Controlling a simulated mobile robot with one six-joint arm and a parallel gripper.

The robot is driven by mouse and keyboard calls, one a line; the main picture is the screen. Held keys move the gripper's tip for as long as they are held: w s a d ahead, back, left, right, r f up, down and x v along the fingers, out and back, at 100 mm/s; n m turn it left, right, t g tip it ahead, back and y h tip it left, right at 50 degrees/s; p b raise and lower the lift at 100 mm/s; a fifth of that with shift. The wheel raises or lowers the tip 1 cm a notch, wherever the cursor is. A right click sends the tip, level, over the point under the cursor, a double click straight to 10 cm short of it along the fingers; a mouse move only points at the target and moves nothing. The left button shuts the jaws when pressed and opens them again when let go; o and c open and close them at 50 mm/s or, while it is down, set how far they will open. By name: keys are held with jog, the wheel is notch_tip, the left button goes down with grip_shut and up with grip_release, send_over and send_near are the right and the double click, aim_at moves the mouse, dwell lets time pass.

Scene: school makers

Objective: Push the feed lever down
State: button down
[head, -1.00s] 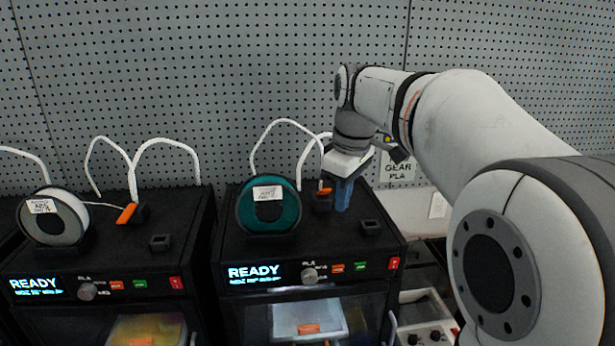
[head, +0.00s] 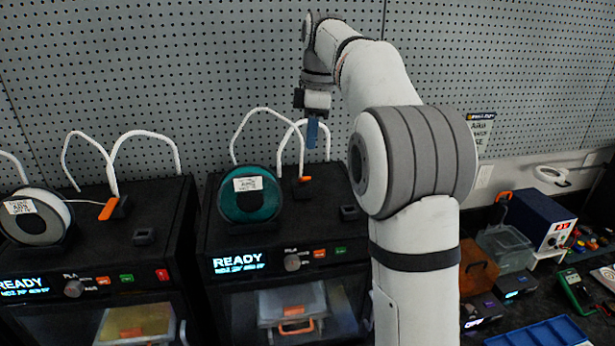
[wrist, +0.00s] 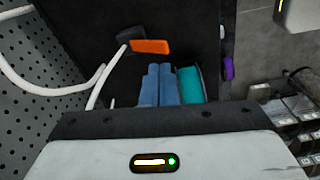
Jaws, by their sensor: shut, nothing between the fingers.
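A small orange feed lever (head: 304,179) sits on a dark block on top of the black printer (head: 222,243) that carries the teal spool (head: 279,198). In the wrist view, an orange lever (wrist: 150,47) shows beyond my fingertips. My gripper (head: 312,146) has blue fingers, pressed together and empty, pointing down. It hangs above the printer top and looks apart from the lever. The fingers also show in the wrist view (wrist: 158,70), beside the teal spool (wrist: 190,84). The lever's exact tilt is too small to tell.
A second black printer with a white spool and an orange lever (head: 108,209) stands at the left. White tubes (head: 262,110) arch up close to my gripper. A pegboard wall (head: 220,60) stands behind. A cluttered bench with a blue power supply (head: 540,220) lies at the right.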

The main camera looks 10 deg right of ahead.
aim_at(304, 179)
jog(key=f+b, duration=0.1)
jog(key=f, duration=0.1)
jog(key=f+b, duration=0.1)
jog(key=f, duration=0.1)
jog(key=f+b, duration=0.2)
jog(key=shift+a+f, duration=0.3)
jog(key=shift+f, duration=0.15)
